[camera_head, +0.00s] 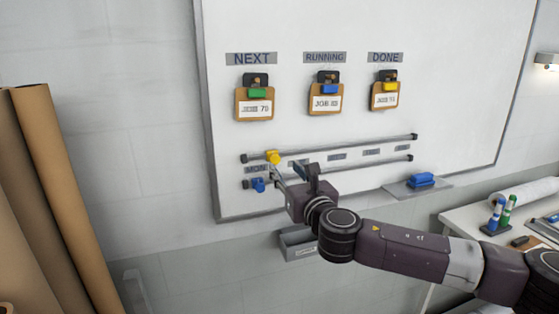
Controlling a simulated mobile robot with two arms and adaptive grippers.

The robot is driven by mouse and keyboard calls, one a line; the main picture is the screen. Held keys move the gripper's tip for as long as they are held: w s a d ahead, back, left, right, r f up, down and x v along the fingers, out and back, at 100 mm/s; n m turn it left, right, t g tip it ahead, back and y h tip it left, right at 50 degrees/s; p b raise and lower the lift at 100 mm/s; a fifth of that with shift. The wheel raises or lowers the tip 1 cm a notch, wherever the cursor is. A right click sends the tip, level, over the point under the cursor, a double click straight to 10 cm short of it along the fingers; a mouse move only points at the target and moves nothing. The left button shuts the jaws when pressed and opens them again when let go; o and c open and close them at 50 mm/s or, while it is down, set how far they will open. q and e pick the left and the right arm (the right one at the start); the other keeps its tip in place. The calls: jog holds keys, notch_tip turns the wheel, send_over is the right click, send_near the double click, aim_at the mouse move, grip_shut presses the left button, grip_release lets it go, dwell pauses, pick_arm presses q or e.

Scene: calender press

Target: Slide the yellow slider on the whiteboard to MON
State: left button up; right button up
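The yellow slider (273,157) sits near the left end of the upper rail (350,145) on the whiteboard (300,25). The MON label (256,169) is below the rail, slightly left of the slider. My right gripper (283,174) is in front of the board, just below and right of the yellow slider. One thin pale finger reaches up close to the slider; I cannot tell whether it touches. The finger gap is not clear. The gripper hides part of the label row and the lower rail. My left gripper is not in view.
A blue slider (258,185) is at the left of the lower rail (390,159). Three clipped tags hang above, including the RUNNING one (326,102). A ledge (418,190) holds a blue eraser (421,180). Brown rolls (60,190) stand left; a table with markers (500,213) is right.

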aim_at(276, 159)
jog(key=p+x, duration=0.1)
jog(key=x, duration=0.2)
jog(key=shift+w+a+r, duration=0.1)
jog(key=shift+w+a, duration=0.1)
jog(key=shift+a, duration=0.1)
jog(key=shift+w+a, duration=0.3)
jog(key=shift+w, duration=0.65)
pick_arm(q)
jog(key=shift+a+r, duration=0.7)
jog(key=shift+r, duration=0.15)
pick_arm(e)
jog(key=c, duration=0.5)
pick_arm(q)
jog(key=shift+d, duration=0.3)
pick_arm(e)
grip_shut()
